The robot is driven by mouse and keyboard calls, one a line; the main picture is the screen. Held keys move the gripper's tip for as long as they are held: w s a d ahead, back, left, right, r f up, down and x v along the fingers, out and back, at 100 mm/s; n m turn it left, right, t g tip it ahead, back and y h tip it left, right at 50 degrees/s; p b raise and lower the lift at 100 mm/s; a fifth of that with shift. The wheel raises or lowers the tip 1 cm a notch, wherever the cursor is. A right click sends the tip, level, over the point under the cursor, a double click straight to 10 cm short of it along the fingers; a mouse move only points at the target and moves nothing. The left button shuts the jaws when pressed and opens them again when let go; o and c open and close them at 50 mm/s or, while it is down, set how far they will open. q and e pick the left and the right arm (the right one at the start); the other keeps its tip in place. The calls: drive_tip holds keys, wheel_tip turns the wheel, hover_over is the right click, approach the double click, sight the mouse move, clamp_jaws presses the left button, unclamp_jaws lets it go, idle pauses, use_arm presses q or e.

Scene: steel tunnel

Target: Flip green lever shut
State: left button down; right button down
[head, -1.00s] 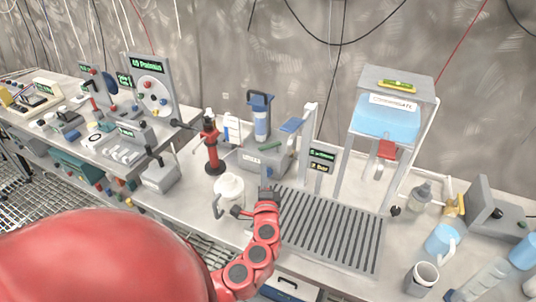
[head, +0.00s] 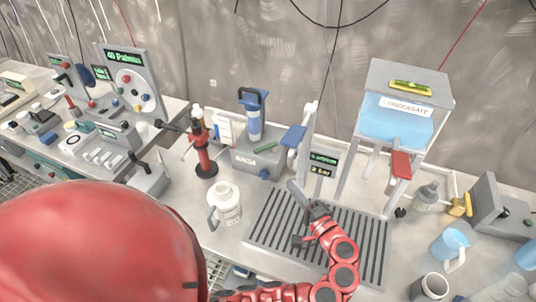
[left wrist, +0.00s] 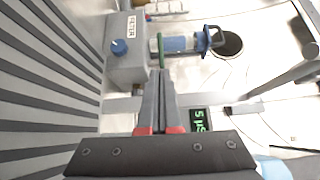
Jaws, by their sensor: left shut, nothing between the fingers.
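The green lever (head: 265,147) is a short green bar on the grey filter box (head: 257,162), at the foot of its blue cylinder (head: 254,122). In the left wrist view the green lever (left wrist: 160,50) shows edge-on between the box (left wrist: 126,48) and the cylinder (left wrist: 180,43). My left gripper (head: 292,186) is over the slatted grate, right of and nearer than the box, with its fingers pointing towards it. In the left wrist view its fingers (left wrist: 160,75) are together and empty, just below the lever in the picture. Whether they touch it I cannot tell. My right gripper is not in view.
The slatted grate (head: 262,232) lies under my left arm. A post with a blue paddle (head: 293,136) stands right of the box. A white jug (head: 225,204) and a red stand (head: 204,160) are on the left. A blue-tank frame (head: 396,122) stands on the right.

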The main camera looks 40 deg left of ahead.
sight(263, 150)
use_arm(q)
drive_tip(key=shift+a, duration=0.1)
drive_tip(key=p+x, duration=0.4)
drive_tip(key=x, duration=1)
drive_tip(key=shift+w, duration=0.1)
drive_tip(key=shift+a+f+m+t+h, duration=0.1)
drive_tip(key=shift+a+m+t+h, duration=0.1)
drive_tip(key=shift+m+t+h, duration=0.5)
drive_tip(key=shift+s+a+m+t+h+b, duration=0.15)
drive_tip(key=shift+a+m+t+h, duration=0.3)
drive_tip(key=shift+t, duration=0.35)
drive_tip(key=shift+s+a+m+t+h+b, duration=0.2)
drive_tip(key=shift+m+t+h, duration=0.25)
drive_tip(key=shift+m+t, duration=0.3)
drive_tip(key=shift+w+a+m+t+h+b, duration=0.3)
drive_tip(key=shift+a+m+t+h+b, duration=0.2)
drive_tip(key=shift+t+h, duration=0.25)
drive_tip(key=shift+a, duration=0.1)
